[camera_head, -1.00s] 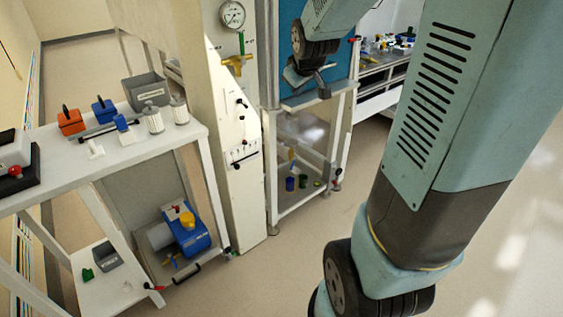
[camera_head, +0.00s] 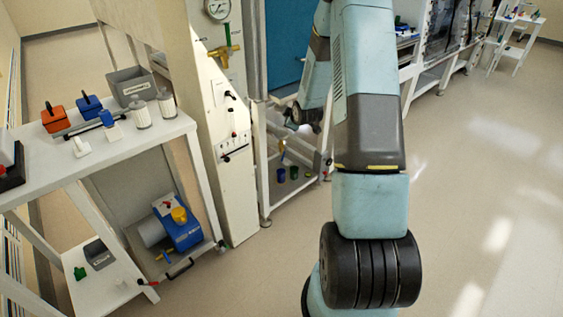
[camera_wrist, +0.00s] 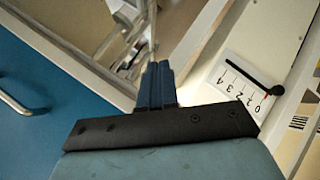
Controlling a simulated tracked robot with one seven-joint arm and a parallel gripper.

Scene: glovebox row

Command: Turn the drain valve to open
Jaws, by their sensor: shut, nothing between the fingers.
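No valve is labelled as the drain valve, so I cannot tell for sure which it is. A brass valve (camera_head: 222,52) with an upright green handle (camera_head: 228,34) sits on the white panel column under a gauge. A red-tipped lever (camera_head: 149,283) is low on the left bench's frame. A black lever (camera_wrist: 262,86) with a red mark stands by a 0–4 scale in the wrist view, right of my gripper. My gripper (camera_wrist: 157,72) is shut and empty, its blue fingers together, apart from that lever. In the head view my arm hides the fingers.
The white bench (camera_head: 110,150) at left carries orange and blue blocks, a grey bin (camera_head: 131,85) and white canisters. A blue pump (camera_head: 178,225) sits below. A blue panel (camera_wrist: 40,90) with a handle fills the wrist view's left. Floor at right is clear.

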